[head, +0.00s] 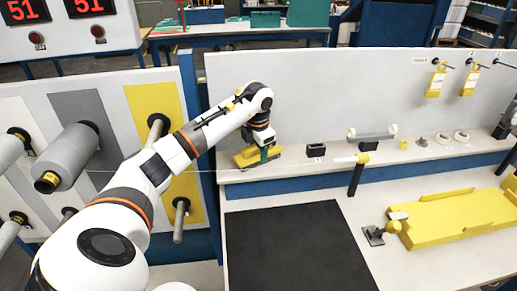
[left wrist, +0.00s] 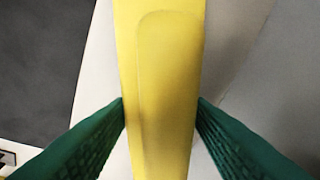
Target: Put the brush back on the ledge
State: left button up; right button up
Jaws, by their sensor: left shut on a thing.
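The brush (head: 245,158) has a yellow handle and a dark underside. It is at the left end of the white ledge (head: 290,164) along the back panel. My left gripper (head: 264,152) points down and is shut on the brush. In the left wrist view its green fingers press both sides of the yellow handle (left wrist: 158,80). The brush is at or just above the ledge surface; I cannot tell whether it touches. My right gripper is out of view.
A black block (head: 316,151) stands on the ledge right of the brush. A black post with a white and yellow top (head: 355,176) rises in front. A black mat (head: 295,245) and a yellow fixture (head: 455,217) are on the table. Grey rolls (head: 68,156) stick out at left.

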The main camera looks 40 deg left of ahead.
aim_at(258, 157)
pick_arm(q)
jog(key=o, duration=1)
jog(key=r, duration=0.4)
jog(key=s+r, duration=0.1)
jog(key=r, duration=0.3)
jog(key=d+r+b, duration=0.1)
jog(key=r, duration=0.3)
jog(key=shift+s, duration=0.25)
